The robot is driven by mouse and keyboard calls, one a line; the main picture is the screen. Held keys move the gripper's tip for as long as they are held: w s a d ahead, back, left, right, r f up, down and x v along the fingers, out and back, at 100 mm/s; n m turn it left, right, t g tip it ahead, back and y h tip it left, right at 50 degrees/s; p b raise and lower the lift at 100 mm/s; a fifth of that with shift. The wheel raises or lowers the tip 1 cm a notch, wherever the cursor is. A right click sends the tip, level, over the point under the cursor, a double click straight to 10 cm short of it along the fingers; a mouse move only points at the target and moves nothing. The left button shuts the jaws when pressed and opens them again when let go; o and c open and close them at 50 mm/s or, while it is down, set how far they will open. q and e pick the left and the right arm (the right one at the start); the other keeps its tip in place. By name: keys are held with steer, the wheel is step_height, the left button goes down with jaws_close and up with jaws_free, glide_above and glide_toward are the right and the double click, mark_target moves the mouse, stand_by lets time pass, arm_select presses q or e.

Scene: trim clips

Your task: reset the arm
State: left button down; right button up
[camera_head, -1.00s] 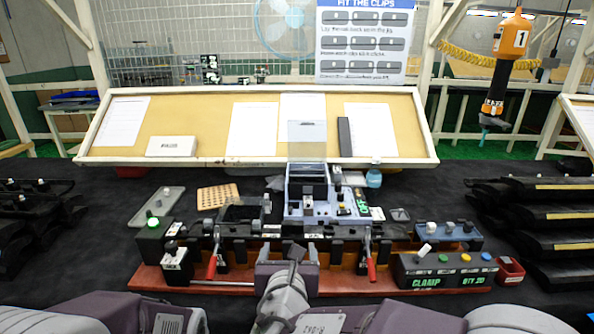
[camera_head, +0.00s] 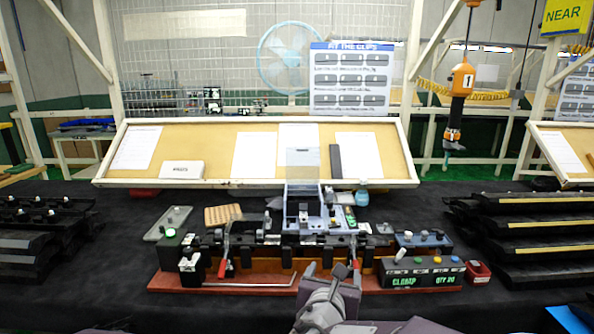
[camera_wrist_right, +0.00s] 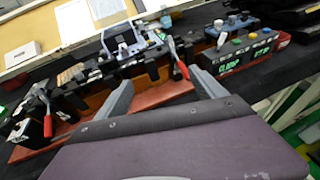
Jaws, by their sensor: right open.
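My right gripper (camera_head: 333,271) is low in the middle of the head view, at the front edge of the clip fixture. In the right wrist view its two fingers (camera_wrist_right: 162,88) are spread apart with nothing between them. The fixture is a reddish-brown base (camera_head: 225,284) carrying a black rail, with a red-handled clamp lever at the left (camera_head: 222,268) and another at the right (camera_head: 357,270). The fixture lies beyond the fingers in the right wrist view. My left gripper is not in view.
A control box (camera_head: 421,281) reading CLAMP and QTY 20 stands right of the fixture, beside a small red bin (camera_head: 478,272). A blue-grey bin unit (camera_head: 303,205) stands behind the rail. Black stacked racks flank both sides. The dark table (camera_head: 90,265) is clear at front left.

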steer(key=s+d+f+m+g+h+p, duration=0.1)
steer(key=s+d+m+g+h, duration=0.15)
steer(key=d, duration=0.35)
steer(key=s+d+f+m+g+h+p, duration=0.1)
steer(key=s+d+m+g+p, duration=0.15)
steer(key=d, duration=0.45)
steer(key=s+d+f+m+g+p, duration=0.2)
steer(key=s+d+f+m+g, duration=0.35)
steer(key=s+m, duration=0.3)
steer(key=s+a+f+m+g+y, duration=0.1)
steer(key=s+a+f+m+y, duration=0.2)
steer(key=m, duration=0.7)
steer(key=s+a+f+m+g+y+p, duration=0.1)
steer(key=s+a+f+m+y, duration=0.2)
steer(key=m, duration=0.7)
steer(key=s+a+y, duration=0.1)
steer(key=a, duration=0.1)
steer(key=shift+s+a+f, duration=0.2)
steer(key=shift+s+a, duration=0.15)
steer(key=shift+a, duration=0.05)
